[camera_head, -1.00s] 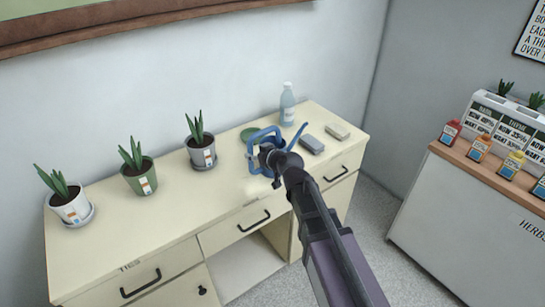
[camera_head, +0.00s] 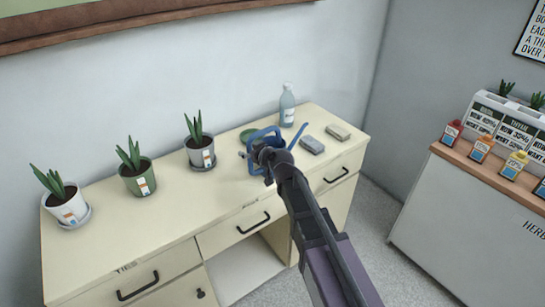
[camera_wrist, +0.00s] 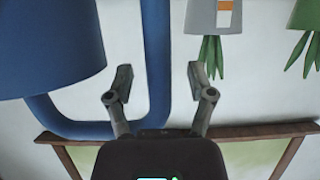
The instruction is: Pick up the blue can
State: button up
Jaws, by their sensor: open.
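The blue can (camera_head: 298,136), a watering can with a handle loop and a thin spout, stands on the cream desk (camera_head: 140,235). My gripper and wrist hide much of its body in the head view. In the wrist view its blue body (camera_wrist: 45,45) fills the upper left, and its handle (camera_wrist: 157,60) curves below and rises between my fingers as pictured. My gripper (camera_head: 256,153) is at the can. In the wrist view my gripper (camera_wrist: 160,80) is open, with a finger on each side of the handle bar. I cannot tell whether either finger touches it.
Several potted plants, such as the grey pot (camera_head: 202,153) and green pot (camera_head: 139,178), stand left of the can. A bottle (camera_head: 287,105) is behind it. A dark grey block (camera_head: 312,145) and a pale block (camera_head: 338,132) lie right. A green disc (camera_head: 248,135) is beside it.

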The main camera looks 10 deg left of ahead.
grip_shut()
jog(key=shift+r, duration=0.2)
